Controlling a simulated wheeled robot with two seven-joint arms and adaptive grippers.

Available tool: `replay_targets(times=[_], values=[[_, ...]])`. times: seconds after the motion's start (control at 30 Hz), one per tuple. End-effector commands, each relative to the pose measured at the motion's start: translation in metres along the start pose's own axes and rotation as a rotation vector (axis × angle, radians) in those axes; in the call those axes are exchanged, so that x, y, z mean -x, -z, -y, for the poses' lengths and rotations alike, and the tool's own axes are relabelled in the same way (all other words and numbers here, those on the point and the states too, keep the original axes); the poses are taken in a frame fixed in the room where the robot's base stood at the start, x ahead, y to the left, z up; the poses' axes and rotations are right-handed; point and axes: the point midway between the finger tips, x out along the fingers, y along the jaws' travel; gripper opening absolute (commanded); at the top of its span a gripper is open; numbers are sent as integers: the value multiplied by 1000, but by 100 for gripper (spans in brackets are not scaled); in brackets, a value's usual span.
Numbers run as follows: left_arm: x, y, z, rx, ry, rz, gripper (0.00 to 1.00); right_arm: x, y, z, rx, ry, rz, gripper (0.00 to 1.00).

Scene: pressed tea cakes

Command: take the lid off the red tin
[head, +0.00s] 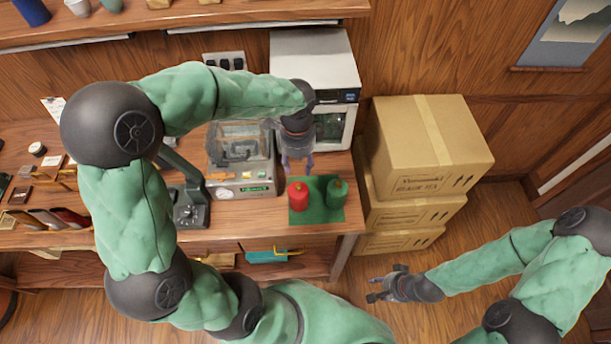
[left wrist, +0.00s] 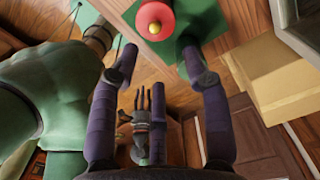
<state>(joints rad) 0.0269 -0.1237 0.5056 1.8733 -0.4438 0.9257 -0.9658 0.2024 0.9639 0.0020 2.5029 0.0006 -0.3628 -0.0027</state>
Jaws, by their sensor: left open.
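The red tin (head: 298,197) stands upright on a green mat (head: 317,216) near the table's front right corner. In the left wrist view, the red tin (left wrist: 155,12) shows from above at the top edge, with a small yellow knob on its lid. The lid sits on the tin. A dark green tin (head: 337,192) stands to its right. My right gripper (head: 373,289) is open and empty, off the table's front.
A white oven-like cabinet (head: 315,62) is behind the tins. Cardboard boxes (head: 425,150) are stacked right of the table. Several small items lie at the table's left. A shelf (head: 200,17) runs along the top.

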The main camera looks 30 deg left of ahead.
Motion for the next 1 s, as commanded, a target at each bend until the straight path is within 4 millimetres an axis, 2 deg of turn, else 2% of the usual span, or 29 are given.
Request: replay_targets(times=[0.3,0.57,0.83,1.0], values=[[-45,-1,-1,-1,-3,1,47,-7,-1,-3,0,0,2,40],[-62,-2,-2,0,-3,1,47,-10,0,-4,0,0,1,40],[-99,-3,-6,0,-4,0,47,-17,0,-6,0,0,1,40],[-105,-3,-5,1,-1,-1,47,-17,0,-6,0,0,1,40]])
